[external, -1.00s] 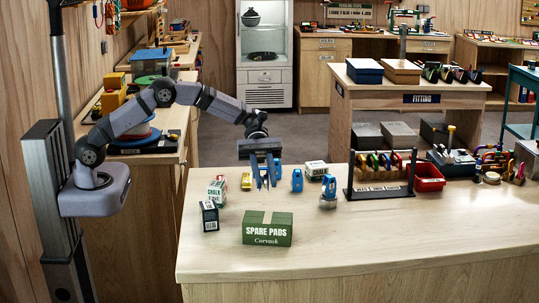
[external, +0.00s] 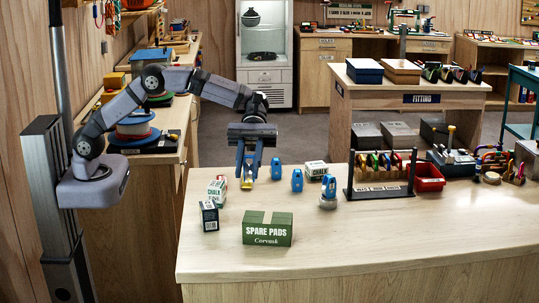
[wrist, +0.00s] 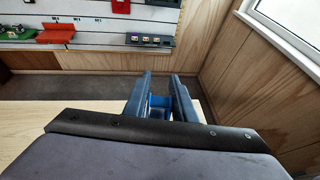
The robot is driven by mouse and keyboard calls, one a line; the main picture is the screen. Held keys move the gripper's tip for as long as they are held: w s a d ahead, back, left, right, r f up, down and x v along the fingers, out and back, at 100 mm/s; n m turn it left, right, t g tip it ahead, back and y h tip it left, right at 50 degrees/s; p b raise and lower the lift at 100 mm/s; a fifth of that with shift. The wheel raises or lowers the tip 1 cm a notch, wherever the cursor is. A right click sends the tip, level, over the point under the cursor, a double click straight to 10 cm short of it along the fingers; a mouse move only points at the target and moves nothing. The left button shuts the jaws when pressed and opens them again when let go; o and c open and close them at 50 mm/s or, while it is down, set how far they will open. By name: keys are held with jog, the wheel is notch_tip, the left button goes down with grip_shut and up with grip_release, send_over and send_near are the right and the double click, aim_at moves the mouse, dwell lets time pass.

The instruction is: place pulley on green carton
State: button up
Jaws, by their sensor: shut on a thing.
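My gripper (external: 248,177) is above the far left part of the bench, its fingers pointing down. It is shut on a blue thing, likely the pulley (wrist: 158,101), which shows between the fingers in the wrist view. In the external view the fingers mostly hide it, and its full shape cannot be told. The green carton (external: 267,234), marked SPARE PADS, lies on the bench nearer the camera and a little right of my gripper. Its top looks clear.
Chalk boxes (external: 217,190) and a dark box (external: 209,215) stand left of the carton. Blue items (external: 297,180) (external: 328,191) and a rack (external: 381,192) stand to the right. The bench front is clear.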

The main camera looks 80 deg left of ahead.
jog(key=d+r, duration=0.1)
jog(key=d, duration=0.1)
jog(key=n+t+p, duration=0.2)
jog(key=p, duration=0.1)
send_over(268, 229)
jog(key=s, duration=0.3)
notch_tip(268, 229, down, 11)
dwell(0.4)
jog(key=shift+w, duration=0.1)
jog(key=o, duration=1.1)
